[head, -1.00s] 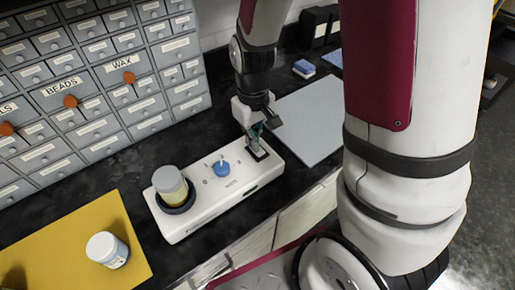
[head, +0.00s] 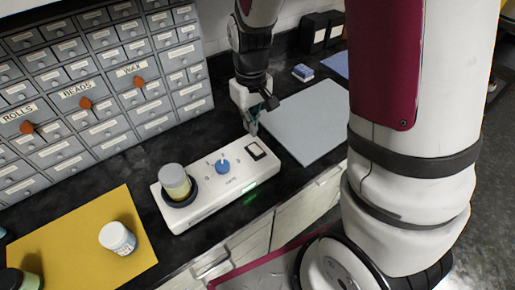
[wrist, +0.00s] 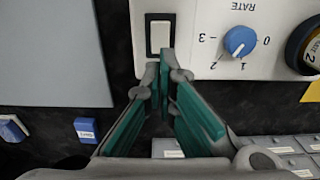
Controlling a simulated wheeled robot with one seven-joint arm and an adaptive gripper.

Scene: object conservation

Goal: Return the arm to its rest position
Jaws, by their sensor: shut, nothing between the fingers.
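My gripper (head: 251,128) is shut and empty, just behind the switch end of a white device (head: 222,188). In the wrist view its green-padded fingers (wrist: 165,75) meet near the device's edge, close to the rocker switch (wrist: 159,35). The switch (head: 256,151) is uncovered in the head view. The device has a blue knob (head: 222,166) marked RATE and a green light (head: 250,192) glowing on its front. A jar with a grey lid (head: 174,180) stands in the round dark holder at the device's left end.
A grey board (head: 308,118) lies right of my gripper. A yellow mat (head: 75,235) with a white-lidded jar (head: 117,238) lies at left. Grey labelled drawers (head: 95,95) stand behind. Small blue-and-white blocks (head: 303,72) and black boxes (head: 318,32) stand at the back.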

